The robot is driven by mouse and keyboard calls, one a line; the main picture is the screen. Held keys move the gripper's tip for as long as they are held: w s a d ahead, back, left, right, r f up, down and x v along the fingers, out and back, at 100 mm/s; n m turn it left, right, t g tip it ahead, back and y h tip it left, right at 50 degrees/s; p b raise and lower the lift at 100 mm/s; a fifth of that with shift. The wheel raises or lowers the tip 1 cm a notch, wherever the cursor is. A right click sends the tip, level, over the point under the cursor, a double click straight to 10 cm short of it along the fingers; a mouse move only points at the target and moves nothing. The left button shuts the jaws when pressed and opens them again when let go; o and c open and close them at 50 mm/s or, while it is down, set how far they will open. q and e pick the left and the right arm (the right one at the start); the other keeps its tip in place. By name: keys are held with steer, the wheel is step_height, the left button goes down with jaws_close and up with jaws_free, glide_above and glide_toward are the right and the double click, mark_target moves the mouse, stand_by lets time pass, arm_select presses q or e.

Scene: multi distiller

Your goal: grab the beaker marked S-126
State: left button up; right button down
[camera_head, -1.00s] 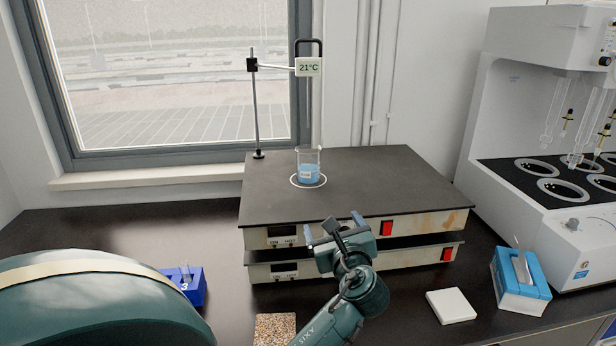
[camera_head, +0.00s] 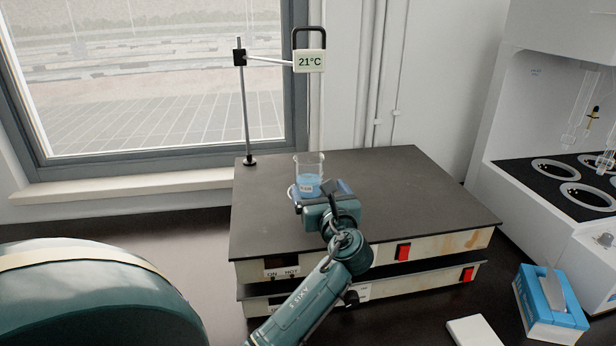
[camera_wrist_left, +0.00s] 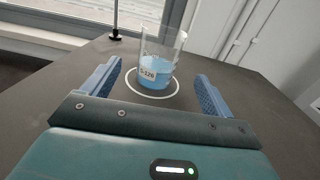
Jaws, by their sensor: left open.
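The beaker (camera_head: 309,172) is clear glass with blue liquid and stands upright on the hotplate's dark top (camera_head: 400,185). In the left wrist view the beaker (camera_wrist_left: 158,68) shows the label S-126 and stands inside a white ring mark. My left gripper (camera_head: 318,192) is at the near side of the beaker, low over the hotplate. In the left wrist view its blue fingers (camera_wrist_left: 155,85) are open, one on each side of the beaker's near space, with the beaker just ahead and between them. No contact shows. My right gripper is not in view.
A stand (camera_head: 244,110) with a 21°C display (camera_head: 310,62) rises behind the beaker. A white distiller (camera_head: 520,120) is at the right. A blue tissue box (camera_head: 545,305) and a white block (camera_head: 477,332) lie at front right. The hotplate's right part is clear.

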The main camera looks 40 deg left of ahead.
mark_target(308, 171)
arm_select(q)
steer(key=p+x, duration=0.1)
steer(key=x, duration=0.8)
steer(key=shift+w+a+f, duration=0.1)
steer(key=shift+w+a, duration=0.05)
steer(key=shift+a, duration=0.2)
steer(key=c, duration=1.2)
